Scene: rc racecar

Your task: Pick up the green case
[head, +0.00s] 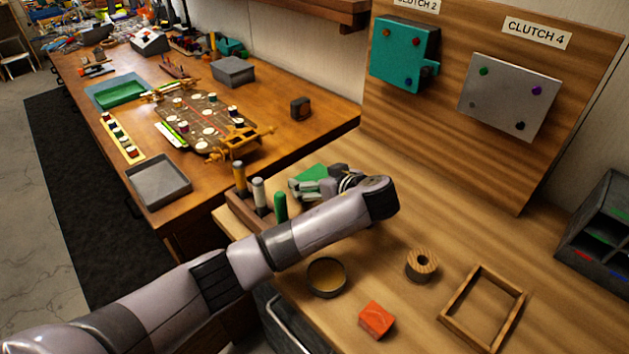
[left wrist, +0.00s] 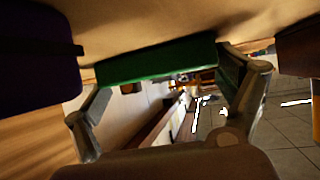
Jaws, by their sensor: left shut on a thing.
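The green case (head: 309,173) is at the left gripper, near the back left edge of the light wooden table, partly hidden behind the gripper and wrist. My left gripper (head: 305,186) is shut on the green case. In the left wrist view the green case (left wrist: 155,61) spans between the two fingers of the left gripper (left wrist: 160,85), next to the table surface at the top of that picture. I cannot tell whether the case is touching the table. My right gripper is not in view.
Upright pegs (head: 259,193) stand left of the gripper. A round dish (head: 313,278), a wooden spool (head: 421,258), an orange block (head: 376,319) and a wooden frame (head: 447,309) lie in front. A purple object (left wrist: 38,60) is close beside the case. A panel board (head: 455,150) stands behind.

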